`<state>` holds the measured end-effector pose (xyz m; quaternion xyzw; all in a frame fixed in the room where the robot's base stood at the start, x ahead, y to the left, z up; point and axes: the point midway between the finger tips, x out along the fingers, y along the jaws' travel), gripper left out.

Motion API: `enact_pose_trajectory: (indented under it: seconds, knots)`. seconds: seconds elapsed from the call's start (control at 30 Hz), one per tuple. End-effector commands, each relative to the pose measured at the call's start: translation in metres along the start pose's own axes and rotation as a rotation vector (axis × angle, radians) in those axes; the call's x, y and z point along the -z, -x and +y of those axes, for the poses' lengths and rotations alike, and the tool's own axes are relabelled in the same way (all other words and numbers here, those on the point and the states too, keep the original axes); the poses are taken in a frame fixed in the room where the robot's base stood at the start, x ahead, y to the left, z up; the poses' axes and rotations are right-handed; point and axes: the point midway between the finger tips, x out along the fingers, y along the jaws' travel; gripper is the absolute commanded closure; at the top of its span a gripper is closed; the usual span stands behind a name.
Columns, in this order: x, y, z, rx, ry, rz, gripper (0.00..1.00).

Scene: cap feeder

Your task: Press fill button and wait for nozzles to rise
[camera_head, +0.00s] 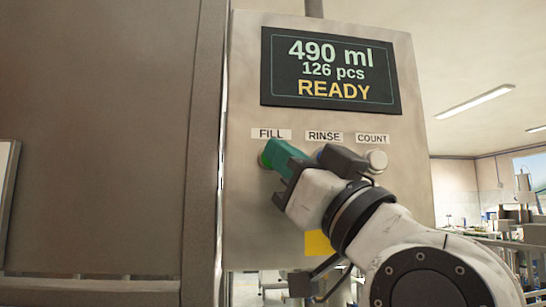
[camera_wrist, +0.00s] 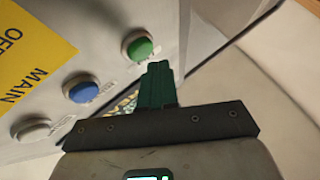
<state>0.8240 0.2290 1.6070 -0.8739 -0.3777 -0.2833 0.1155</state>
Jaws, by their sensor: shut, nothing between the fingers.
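The control panel (camera_head: 330,120) has a dark display (camera_head: 331,70) reading 490 ml, 126 pcs and READY. Below it is a row labelled FILL, RINSE and COUNT. The green fill button (camera_head: 265,159) is mostly covered by my gripper (camera_head: 274,155) in the head view. In the wrist view the green button (camera_wrist: 140,47) shows fully, just beyond the teal fingertips (camera_wrist: 159,66). The fingers are shut and empty. I cannot tell whether they touch the button. No nozzles are in view.
The blue rinse button (camera_wrist: 84,90) and the white count button (camera_head: 376,160) sit beside the fill button. A yellow label (camera_wrist: 32,50) reading MAIN is on the panel. A large brown panel (camera_head: 100,130) stands left. Open room shows at right.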

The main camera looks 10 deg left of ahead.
Motion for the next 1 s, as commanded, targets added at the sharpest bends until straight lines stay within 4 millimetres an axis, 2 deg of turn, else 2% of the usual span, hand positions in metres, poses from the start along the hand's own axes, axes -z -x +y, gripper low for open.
enact_pose_trajectory:
  seconds: [1.0]
  knots:
    - [-0.0046, -0.0069, 0.0049, 0.000, 0.000, -0.001, 1.00]
